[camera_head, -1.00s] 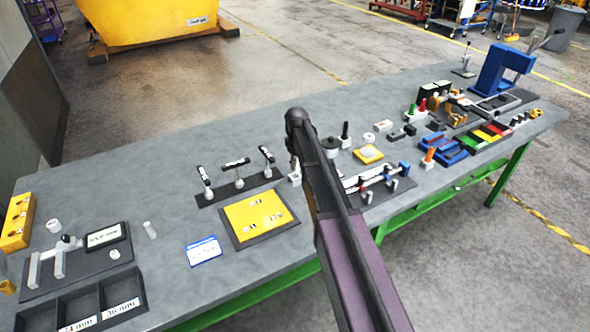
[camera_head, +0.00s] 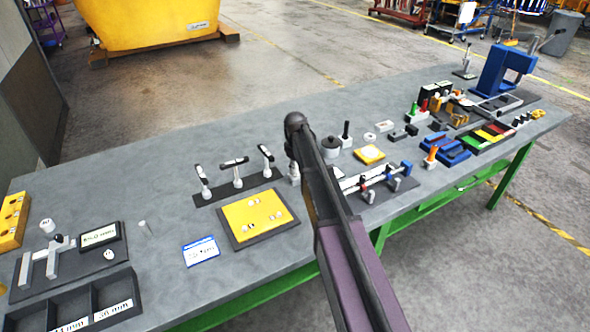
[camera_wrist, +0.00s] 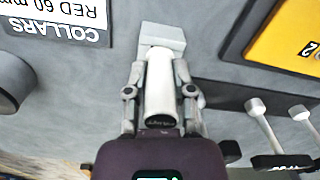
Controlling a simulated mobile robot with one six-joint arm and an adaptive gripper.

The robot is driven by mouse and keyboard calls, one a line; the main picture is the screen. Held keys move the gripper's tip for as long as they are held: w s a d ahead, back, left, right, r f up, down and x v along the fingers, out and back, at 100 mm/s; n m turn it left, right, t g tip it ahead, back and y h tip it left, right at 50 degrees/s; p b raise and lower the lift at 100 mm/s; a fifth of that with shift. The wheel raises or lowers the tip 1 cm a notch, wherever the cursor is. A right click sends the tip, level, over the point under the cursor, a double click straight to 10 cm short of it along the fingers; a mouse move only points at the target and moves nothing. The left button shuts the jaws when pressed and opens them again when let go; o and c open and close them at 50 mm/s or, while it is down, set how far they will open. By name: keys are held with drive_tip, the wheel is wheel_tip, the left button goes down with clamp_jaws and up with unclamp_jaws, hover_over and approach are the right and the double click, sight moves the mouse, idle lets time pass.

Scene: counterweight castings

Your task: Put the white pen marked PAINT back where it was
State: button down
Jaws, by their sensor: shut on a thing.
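In the wrist view, my gripper (camera_wrist: 160,92) is shut on a white cylindrical pen (camera_wrist: 160,70). Its dark end with small, hard-to-read lettering faces the camera, and its far end overlaps a light grey block (camera_wrist: 163,35) on the bench. I cannot tell whether the pen touches or sits in the block. In the head view my own arm hides most of the gripper and the grey block.
A dark base with several white posts (camera_wrist: 257,107) lies right in the wrist view, beside a dark-edged yellow board (camera_wrist: 290,35). A COLLARS card (camera_wrist: 60,18) and a round grey pot (camera_wrist: 10,85) are left. Bare bench (camera_head: 150,160) lies behind the posts.

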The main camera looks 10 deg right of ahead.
drive_tip(key=shift+f, duration=0.25)
drive_tip(key=shift+c, duration=2.4)
unclamp_jaws()
drive_tip(key=shift+r, duration=0.15)
wheel_tip(320, 180, up, 12)
drive_tip(key=p, duration=1.2)
drive_tip(key=shift+w+r, duration=0.1)
drive_tip(key=s+m, duration=0.6)
drive_tip(key=s, duration=2.3)
drive_tip(key=shift+s+m, duration=0.15)
drive_tip(key=shift+m, duration=0.15)
